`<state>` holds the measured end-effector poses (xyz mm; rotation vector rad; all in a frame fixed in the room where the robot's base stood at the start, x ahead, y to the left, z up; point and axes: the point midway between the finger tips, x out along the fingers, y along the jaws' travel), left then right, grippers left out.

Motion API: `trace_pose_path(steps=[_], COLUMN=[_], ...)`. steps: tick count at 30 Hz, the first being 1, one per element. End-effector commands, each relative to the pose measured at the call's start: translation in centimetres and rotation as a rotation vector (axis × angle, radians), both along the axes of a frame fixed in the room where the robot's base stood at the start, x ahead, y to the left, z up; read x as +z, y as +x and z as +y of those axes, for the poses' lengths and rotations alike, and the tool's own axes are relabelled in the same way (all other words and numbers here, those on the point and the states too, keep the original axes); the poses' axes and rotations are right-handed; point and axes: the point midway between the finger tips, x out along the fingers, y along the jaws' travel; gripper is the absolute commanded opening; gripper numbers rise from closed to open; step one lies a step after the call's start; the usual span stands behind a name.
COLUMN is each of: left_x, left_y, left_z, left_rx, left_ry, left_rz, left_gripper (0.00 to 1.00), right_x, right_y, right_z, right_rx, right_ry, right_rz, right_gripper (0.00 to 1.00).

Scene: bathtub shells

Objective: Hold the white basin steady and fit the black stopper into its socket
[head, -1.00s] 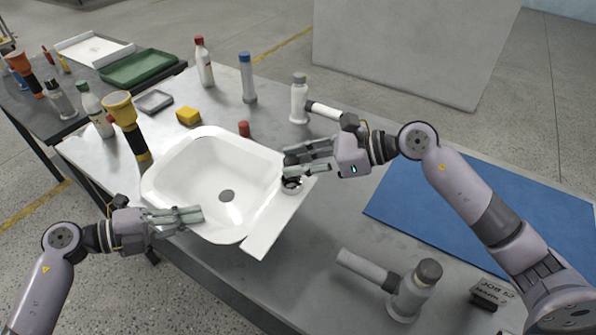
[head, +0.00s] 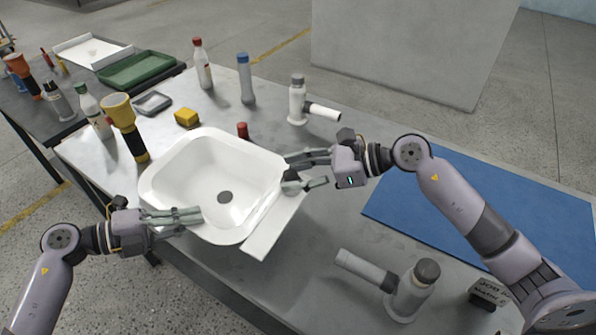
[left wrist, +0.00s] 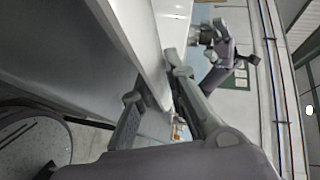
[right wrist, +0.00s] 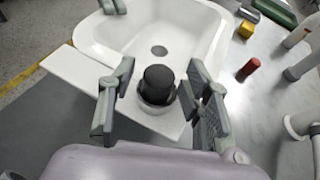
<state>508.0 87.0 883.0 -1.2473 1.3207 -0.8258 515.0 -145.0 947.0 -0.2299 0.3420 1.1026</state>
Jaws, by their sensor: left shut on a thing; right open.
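The white basin (head: 185,185) lies on the table with its side shelf toward the right. It also shows in the right wrist view (right wrist: 110,35). My left gripper (head: 200,215) is shut on the basin's near left rim; the left wrist view shows its fingers on either side of the wall (left wrist: 150,45). The black stopper (right wrist: 158,80) stands upright in the round white socket (right wrist: 148,107) on the shelf, its top above the ring. I cannot tell how deep it sits. My right gripper (head: 292,173) is open, its fingers on either side of the stopper, apart from it.
A red cap-like piece (head: 242,130) and a yellow block (head: 187,118) lie behind the basin. A yellow-black torch (head: 125,125) stands left, a white pipe fitting (head: 298,105) behind, a grey one (head: 410,290) in front. A blue mat (head: 490,205) covers the right side.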

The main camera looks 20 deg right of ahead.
Motion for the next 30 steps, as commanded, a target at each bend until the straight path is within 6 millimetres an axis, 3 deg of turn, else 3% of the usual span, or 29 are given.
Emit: trace_pose_path(steps=[5,21,30], left_x=[-0.7,-0.6,-0.5], left_y=[0.0,0.0,0.0], left_z=[0.3,0.2,0.2], left_rx=[0.004,0.005,0.005], left_ry=[0.012,0.01,0.01], left_rz=[0.011,0.008,0.008], left_gripper=[0.0,0.0,0.0], right_x=[0.0,3.9,4.6], right_y=[-0.3,-4.4,-4.9], right_z=[-0.9,-9.1,-10.0], right_rx=[-0.003,-0.002,0.0], right_ry=[-0.005,-0.003,-0.001], right_rz=[0.004,0.004,0.0], right_gripper=[0.46,0.46,0.46])
